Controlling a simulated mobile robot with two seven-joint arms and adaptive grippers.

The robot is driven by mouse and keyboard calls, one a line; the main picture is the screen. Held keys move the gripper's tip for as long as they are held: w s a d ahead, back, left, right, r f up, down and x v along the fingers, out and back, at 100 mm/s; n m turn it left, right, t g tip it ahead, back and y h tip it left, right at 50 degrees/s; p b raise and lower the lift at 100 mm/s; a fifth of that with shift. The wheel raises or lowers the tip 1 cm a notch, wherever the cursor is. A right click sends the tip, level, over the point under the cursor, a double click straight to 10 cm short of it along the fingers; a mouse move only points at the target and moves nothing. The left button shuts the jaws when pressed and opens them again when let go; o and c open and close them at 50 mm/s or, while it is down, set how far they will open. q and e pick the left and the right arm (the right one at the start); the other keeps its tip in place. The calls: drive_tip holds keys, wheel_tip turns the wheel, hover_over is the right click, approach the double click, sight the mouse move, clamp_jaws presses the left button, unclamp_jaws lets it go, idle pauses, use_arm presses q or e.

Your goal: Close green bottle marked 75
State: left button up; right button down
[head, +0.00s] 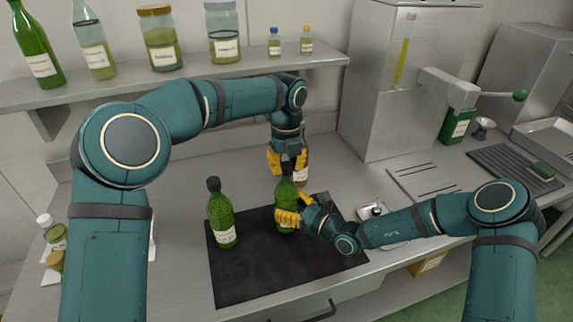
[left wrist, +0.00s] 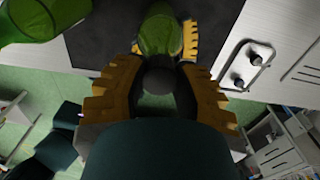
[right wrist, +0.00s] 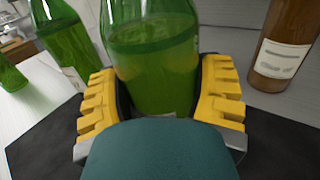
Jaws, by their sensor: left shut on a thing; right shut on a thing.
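A green bottle (head: 286,217) stands upright on the dark mat (head: 240,282); no number on it is readable. My right gripper (head: 287,219) is shut around its body, which fills the space between the yellow fingers in the right wrist view (right wrist: 150,60). My left gripper (head: 287,163) points down at the bottle's top. In the left wrist view a dark round cap (left wrist: 157,80) sits between its fingers, in line with the bottle (left wrist: 160,32). I cannot tell whether the cap touches the neck, as the fingers hide the join.
A second green bottle (head: 222,220) with a dark top stands left on the mat. A brown bottle (head: 302,172) stands close behind my left gripper. A small metal tray (left wrist: 243,64) with dark pieces lies to the right. Bottles and jars line the shelf (head: 200,83) above.

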use_arm(q)
drive_tip(key=m, duration=0.7)
drive_tip(key=o, duration=0.7)
drive_tip(key=shift+r, duration=2.25)
drive_tip(key=shift+o, duration=0.2)
